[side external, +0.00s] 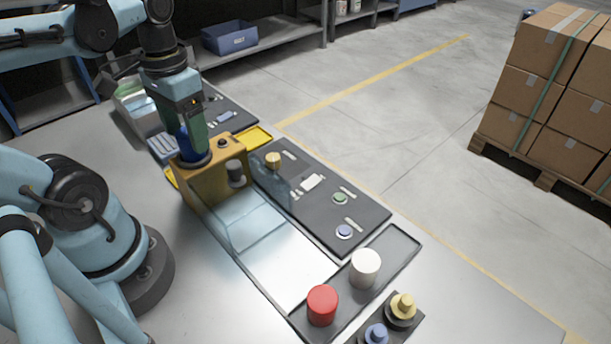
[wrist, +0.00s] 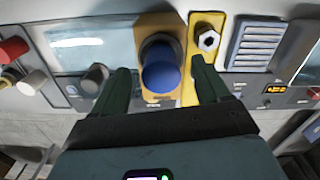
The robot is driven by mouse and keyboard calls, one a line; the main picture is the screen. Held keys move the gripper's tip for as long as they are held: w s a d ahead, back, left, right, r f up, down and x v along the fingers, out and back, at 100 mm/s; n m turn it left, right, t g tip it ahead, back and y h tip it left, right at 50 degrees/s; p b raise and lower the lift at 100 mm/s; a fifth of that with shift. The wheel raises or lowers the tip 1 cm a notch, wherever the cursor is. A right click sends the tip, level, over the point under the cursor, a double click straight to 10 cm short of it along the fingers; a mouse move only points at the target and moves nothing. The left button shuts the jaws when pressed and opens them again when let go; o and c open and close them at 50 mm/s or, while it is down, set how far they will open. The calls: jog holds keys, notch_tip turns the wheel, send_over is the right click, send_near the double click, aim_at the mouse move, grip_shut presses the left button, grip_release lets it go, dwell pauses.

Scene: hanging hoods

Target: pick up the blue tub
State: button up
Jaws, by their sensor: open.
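The blue tub (side external: 184,143) sits in a dark ring on top of the yellow-orange housing (side external: 215,180). In the wrist view, the blue tub (wrist: 161,75) shows its rounded blue end between my two green fingers. My gripper (side external: 195,150) points down over the housing, with its fingers around the tub's sides. In the wrist view, my gripper (wrist: 161,70) is open, and a gap shows between each finger and the tub. The side external view has a finger hiding part of the tub.
A red tub (side external: 322,305) and a white tub (side external: 365,267) stand in a dark tray (side external: 405,243) at the front. A dark grey knob (side external: 236,172) projects from the housing. A clear hood (side external: 245,220) and a panel with buttons (side external: 370,212) lie beside it.

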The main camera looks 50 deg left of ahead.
jog(key=shift+f, duration=1.2)
jog(key=c, duration=1.1)
jog(key=shift+c, duration=0.2)
